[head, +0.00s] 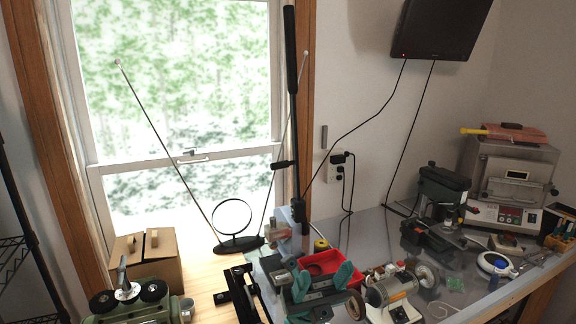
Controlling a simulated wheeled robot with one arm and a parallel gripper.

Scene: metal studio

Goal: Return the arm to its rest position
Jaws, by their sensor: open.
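I cannot make out my gripper or my arm for certain in the head view. No gripper fingers can be told apart among the dark tools at the bottom edge. No object can be seen held.
A wooden worktop (208,284) and a grey bench (372,232) fill the lower part, crowded with tools. A rabbit-ear antenna (238,243), a cardboard box (150,260), a red bin (322,262), a bench grinder (392,289) and a drill press (440,190) stand there. A tall black pole (292,60) rises mid-view.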

